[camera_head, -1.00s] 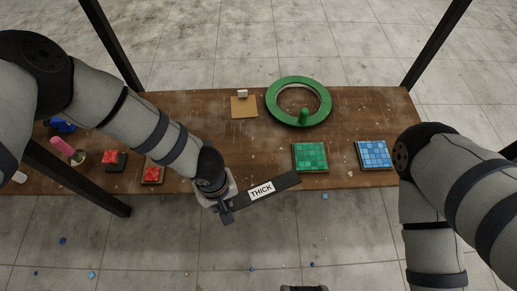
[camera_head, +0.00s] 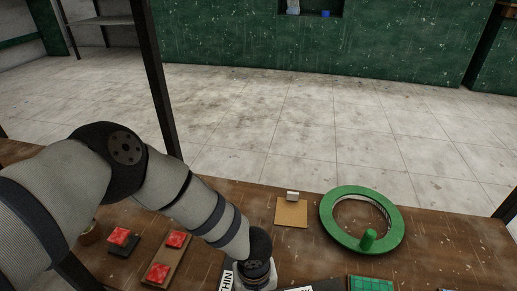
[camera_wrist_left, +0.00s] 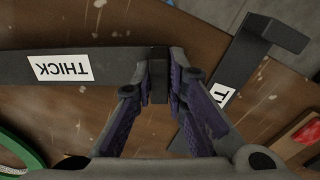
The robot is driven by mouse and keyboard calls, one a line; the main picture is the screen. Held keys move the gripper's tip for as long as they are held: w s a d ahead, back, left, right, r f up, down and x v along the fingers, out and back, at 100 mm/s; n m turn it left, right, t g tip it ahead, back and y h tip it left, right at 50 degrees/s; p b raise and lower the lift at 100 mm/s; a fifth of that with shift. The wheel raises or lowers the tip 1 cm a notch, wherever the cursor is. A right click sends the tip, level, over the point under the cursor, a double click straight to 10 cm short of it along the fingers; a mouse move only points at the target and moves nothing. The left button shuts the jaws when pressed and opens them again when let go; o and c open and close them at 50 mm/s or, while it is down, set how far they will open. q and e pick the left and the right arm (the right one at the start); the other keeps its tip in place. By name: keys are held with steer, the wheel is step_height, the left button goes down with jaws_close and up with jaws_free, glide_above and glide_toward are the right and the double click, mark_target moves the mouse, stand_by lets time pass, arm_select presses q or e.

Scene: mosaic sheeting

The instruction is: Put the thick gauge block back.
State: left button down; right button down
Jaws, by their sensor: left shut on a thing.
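The thick gauge block (camera_wrist_left: 105,65) is a long dark bar with a white THICK label, reaching left from the fingers in the left wrist view. My left gripper (camera_wrist_left: 160,85) is shut on its end, over the brown table; I cannot tell whether the bar touches the wood. In the head view the gripper's fingers are hidden below my left wrist. A second dark bar (camera_wrist_left: 238,62) with a hooked end lies to the right in the left wrist view, its label partly hidden. In the head view a label reading THIN (camera_head: 227,280) shows left of my wrist. My right gripper is out of view.
A green ring (camera_head: 392,243) with an upright knob stands at the right of the table. A tan square (camera_head: 291,213) with a small white block (camera_head: 292,195) lies behind. Red tiles (camera_head: 167,272) sit at left, a green mosaic (camera_head: 370,285) at front. A dark post (camera_head: 160,80) rises behind my arm.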

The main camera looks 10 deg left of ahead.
arm_select(q)
steer(key=shift+f, duration=0.5)
steer(key=shift+r, duration=0.25)
steer(key=shift+f, duration=0.25)
steer(key=c, duration=1.6)
jaws_free()
steer(key=shift+s, duration=0.1)
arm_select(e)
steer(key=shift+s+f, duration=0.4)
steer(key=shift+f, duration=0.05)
arm_select(q)
steer(key=shift+r, duration=0.1)
